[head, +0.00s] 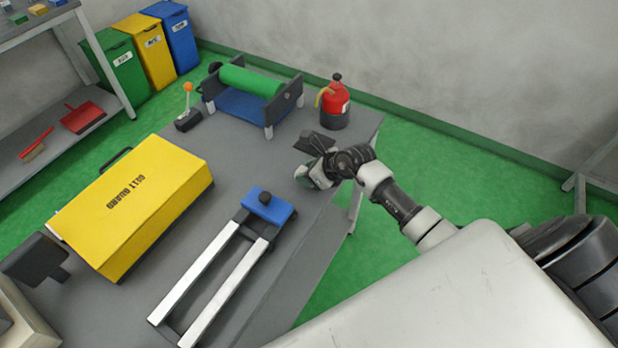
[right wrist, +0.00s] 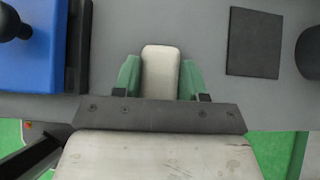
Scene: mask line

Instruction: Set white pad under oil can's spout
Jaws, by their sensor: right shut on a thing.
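The red oil can (head: 335,98) stands in a dark round base near the table's far right corner. A tan curved part, perhaps its spout, hangs on its left side. My right gripper (head: 306,172) is low over the table's right edge, on the near side of the can. In the right wrist view its green fingers (right wrist: 160,78) are shut on the white pad (right wrist: 161,70). A dark square plate (right wrist: 254,43) lies on the table between the pad and a dark round thing (right wrist: 311,52) at the picture's right edge, probably the can's base.
A blue block with a black knob (head: 280,212) sits on metal rails near my right gripper. A yellow case (head: 140,205) takes up the table's left. A green roller (head: 250,80) on a stand and an orange-tipped lever (head: 188,120) are at the back.

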